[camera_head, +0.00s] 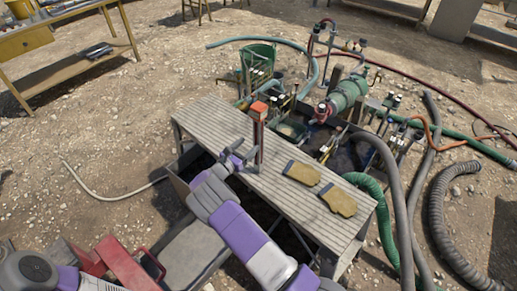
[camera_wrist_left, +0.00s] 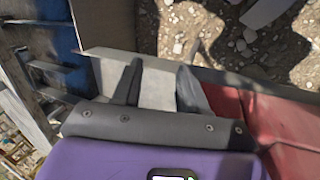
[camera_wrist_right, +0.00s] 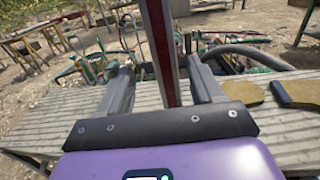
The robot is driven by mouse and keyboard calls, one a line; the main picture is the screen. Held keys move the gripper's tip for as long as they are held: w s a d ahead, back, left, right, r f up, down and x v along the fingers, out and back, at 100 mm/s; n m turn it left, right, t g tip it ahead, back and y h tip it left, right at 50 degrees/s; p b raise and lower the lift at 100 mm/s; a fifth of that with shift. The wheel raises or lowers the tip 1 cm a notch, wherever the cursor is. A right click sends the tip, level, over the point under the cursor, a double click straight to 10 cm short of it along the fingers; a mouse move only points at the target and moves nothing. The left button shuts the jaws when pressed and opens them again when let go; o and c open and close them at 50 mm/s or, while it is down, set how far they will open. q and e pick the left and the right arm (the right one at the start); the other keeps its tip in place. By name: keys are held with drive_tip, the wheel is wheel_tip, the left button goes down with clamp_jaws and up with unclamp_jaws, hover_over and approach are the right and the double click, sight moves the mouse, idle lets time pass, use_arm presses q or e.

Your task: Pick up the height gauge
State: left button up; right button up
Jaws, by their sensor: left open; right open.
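The height gauge (camera_head: 259,135) is a slim upright post with an orange-red top, standing on the slatted bench. In the right wrist view, the gauge (camera_wrist_right: 162,45) shows as a dark red and grey bar rising between the two fingers. My right gripper (camera_head: 247,157) is open at the gauge's lower part, with a finger on each side; gaps show beside the bar. The gauge's foot is partly hidden by the gripper. My left gripper (camera_wrist_left: 158,85) is open and empty in the left wrist view, above a grey surface and beside a red part.
The slatted bench (camera_head: 215,110) also holds two tan gloves (camera_head: 302,172) (camera_head: 338,199) right of the gauge. Behind it are a green pump (camera_head: 348,95), a green bucket (camera_head: 258,57) and several hoses. Gravel ground left of the bench is mostly open.

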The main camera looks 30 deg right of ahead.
sight(256, 141)
drive_tip(key=x, duration=0.2)
drive_tip(key=b+x, duration=0.1)
drive_tip(key=x, duration=0.1)
drive_tip(key=f+x, duration=0.1)
drive_tip(key=x, duration=0.1)
drive_tip(key=shift+s+d, duration=0.15)
drive_tip(key=shift+d, duration=0.3)
drive_tip(key=shift+d+r, duration=0.1)
drive_tip(key=shift+d, duration=0.2)
drive_tip(key=shift+c, duration=0.2)
clamp_jaws()
